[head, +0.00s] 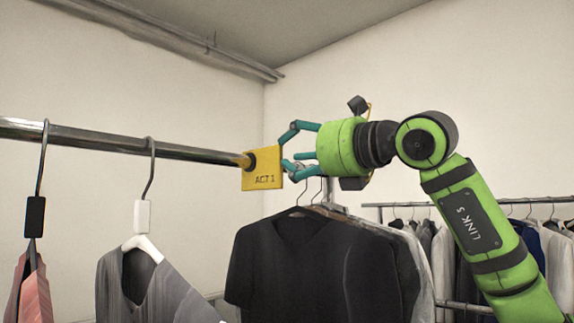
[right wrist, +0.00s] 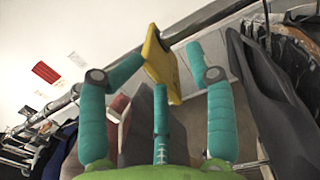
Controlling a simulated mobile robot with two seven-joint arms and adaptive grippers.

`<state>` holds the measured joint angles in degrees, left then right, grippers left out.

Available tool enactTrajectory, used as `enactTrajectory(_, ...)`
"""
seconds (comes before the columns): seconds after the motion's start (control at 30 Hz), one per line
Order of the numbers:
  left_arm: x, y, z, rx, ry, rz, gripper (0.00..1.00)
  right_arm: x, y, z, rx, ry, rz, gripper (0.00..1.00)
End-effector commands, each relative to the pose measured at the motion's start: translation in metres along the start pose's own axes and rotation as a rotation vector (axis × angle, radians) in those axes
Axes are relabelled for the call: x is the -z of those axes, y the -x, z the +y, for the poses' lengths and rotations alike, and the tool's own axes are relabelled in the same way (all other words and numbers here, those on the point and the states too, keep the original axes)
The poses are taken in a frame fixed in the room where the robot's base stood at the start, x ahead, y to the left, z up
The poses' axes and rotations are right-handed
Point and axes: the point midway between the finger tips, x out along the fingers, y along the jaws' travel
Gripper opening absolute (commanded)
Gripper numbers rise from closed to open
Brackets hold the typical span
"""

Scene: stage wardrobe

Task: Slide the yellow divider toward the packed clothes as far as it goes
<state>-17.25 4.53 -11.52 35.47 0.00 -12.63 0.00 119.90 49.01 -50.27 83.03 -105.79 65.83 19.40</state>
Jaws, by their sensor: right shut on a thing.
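The yellow divider (head: 262,178), marked "ACT 1", sits on the metal clothes rail (head: 110,140) with a dark collar around the rail. My right gripper (head: 285,153) comes from the right and is shut on the divider's right edge. In the right wrist view the divider (right wrist: 157,58) shows between the teal fingers. The packed clothes, black T-shirts (head: 300,262) with paler garments behind, hang close together below and right of the divider. The rail beyond the divider is hidden behind my gripper. My left gripper is not in view.
Left of the divider, a grey garment (head: 150,290) and a pink garment (head: 30,290) hang spaced apart on hangers with white and black tags. A second rack (head: 400,204) with clothes stands at the back right. The rail between the grey garment's hanger and the divider is bare.

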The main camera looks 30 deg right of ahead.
Motion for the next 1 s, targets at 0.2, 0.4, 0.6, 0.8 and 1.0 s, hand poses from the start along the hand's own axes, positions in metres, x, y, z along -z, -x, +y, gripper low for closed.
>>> enactTrajectory(0.2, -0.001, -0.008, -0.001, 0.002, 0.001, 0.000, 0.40, 0.012, 0.009, -0.001, 0.003, 0.001, 0.030, 0.41)
enactTrajectory(0.4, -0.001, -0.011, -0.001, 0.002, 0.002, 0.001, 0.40, 0.009, 0.025, -0.001, 0.004, 0.000, 0.025, 0.41)
enactTrajectory(0.6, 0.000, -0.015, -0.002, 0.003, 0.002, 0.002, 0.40, 0.007, 0.041, -0.001, 0.003, 0.001, 0.019, 0.41)
enactTrajectory(0.8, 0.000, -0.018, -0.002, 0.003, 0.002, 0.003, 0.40, 0.004, 0.056, -0.001, 0.004, 0.001, 0.015, 0.41)
enactTrajectory(1.0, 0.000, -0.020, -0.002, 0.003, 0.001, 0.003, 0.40, 0.003, 0.068, -0.001, 0.003, 0.000, 0.014, 0.41)
